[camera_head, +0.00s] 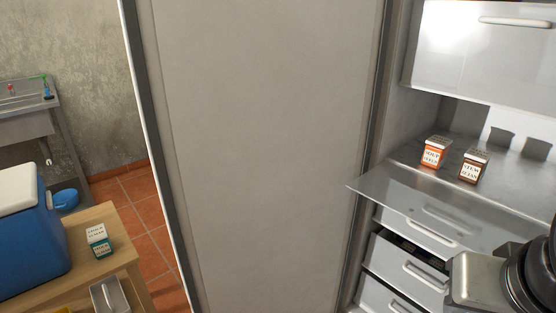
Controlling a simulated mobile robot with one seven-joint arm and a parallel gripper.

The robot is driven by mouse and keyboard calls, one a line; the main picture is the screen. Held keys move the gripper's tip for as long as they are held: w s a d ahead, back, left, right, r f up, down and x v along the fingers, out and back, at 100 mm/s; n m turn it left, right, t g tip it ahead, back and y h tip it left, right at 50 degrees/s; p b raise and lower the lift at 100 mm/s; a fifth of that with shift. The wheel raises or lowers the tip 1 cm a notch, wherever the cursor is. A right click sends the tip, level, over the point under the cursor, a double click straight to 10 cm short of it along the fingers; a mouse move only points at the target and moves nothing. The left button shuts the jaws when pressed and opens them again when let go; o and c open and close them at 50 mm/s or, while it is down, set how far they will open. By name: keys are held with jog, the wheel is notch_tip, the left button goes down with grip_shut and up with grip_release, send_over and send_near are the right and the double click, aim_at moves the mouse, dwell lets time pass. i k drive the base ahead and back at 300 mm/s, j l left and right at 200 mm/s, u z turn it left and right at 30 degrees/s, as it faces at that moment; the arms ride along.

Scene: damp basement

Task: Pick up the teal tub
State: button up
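The teal tub (98,241) is a small box-like container with a teal body, a pale lid and a printed label. It stands on the wooden table (78,262) at the lower left, just right of a blue cooler. Part of my arm shows at the lower right, in front of the open fridge, far across the picture from the tub. My gripper's fingers are not in view.
The blue cooler (30,232) with a white lid stands on the table. A metal tray (110,294) is at its front edge. An orange tub (434,152) and a brown tub (474,166) stand on the fridge shelf.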

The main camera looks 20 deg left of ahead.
aim_at(98, 238)
jog(key=u, duration=2.25)
jog(key=i+j+z, duration=0.3)
jog(key=i+j, duration=0.25)
jog(key=i+j+z, duration=0.35)
jog(key=j, duration=0.3)
jog(key=i+j+z, duration=0.15)
jog(key=i+j, duration=0.15)
jog(key=i+j+z, duration=0.15)
jog(key=j, duration=0.35)
